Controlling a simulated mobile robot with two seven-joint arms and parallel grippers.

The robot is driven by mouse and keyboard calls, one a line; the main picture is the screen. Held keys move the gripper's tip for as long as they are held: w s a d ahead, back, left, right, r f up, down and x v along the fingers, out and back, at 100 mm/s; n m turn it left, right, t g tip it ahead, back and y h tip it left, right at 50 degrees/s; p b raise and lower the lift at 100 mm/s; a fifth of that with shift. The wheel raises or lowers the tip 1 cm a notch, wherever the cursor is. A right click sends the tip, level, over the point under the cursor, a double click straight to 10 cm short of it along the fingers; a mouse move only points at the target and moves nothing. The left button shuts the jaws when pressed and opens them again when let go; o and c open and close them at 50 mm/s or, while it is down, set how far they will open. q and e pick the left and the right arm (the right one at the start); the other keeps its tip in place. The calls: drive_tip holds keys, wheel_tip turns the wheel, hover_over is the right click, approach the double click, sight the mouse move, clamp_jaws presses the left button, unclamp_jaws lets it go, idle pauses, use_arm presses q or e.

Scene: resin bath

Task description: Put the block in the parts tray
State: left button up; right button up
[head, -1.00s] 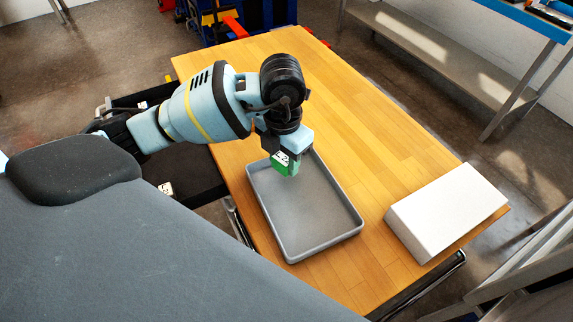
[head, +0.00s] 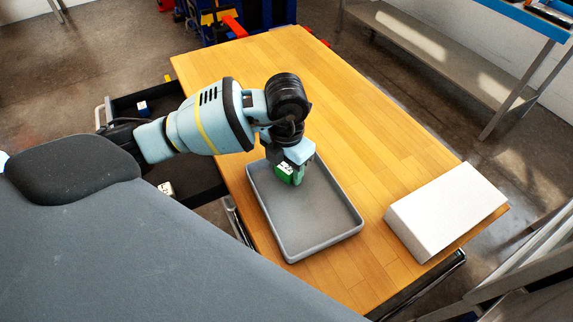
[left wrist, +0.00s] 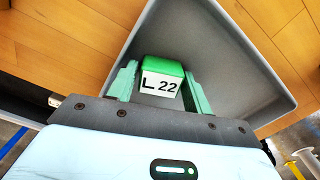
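The block (head: 284,172) is green with a white face, and the left wrist view shows "L 22" on that face (left wrist: 160,85). My left gripper (head: 293,173) is shut on it, with a green finger on each side of it in the left wrist view (left wrist: 162,80). The gripper points down inside the outline of the grey parts tray (head: 318,218), near its far left end. The tray also shows behind the block in the left wrist view (left wrist: 228,60). I cannot tell whether the block touches the tray floor. My right gripper is not in view.
The tray lies on a wooden table (head: 350,120), beside a white box (head: 445,212) on the right. An open black drawer (head: 195,180) at the table's left holds a blue-and-white block (head: 142,107) and a white-faced item (head: 166,188). The rest of the tray is empty.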

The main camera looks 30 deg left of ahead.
sight(286, 167)
use_arm(q)
wheel_tip(286, 167, up, 12)
drive_tip(key=p, duration=0.1)
drive_tip(key=shift+r, duration=0.2)
idle(0.5)
idle(0.4)
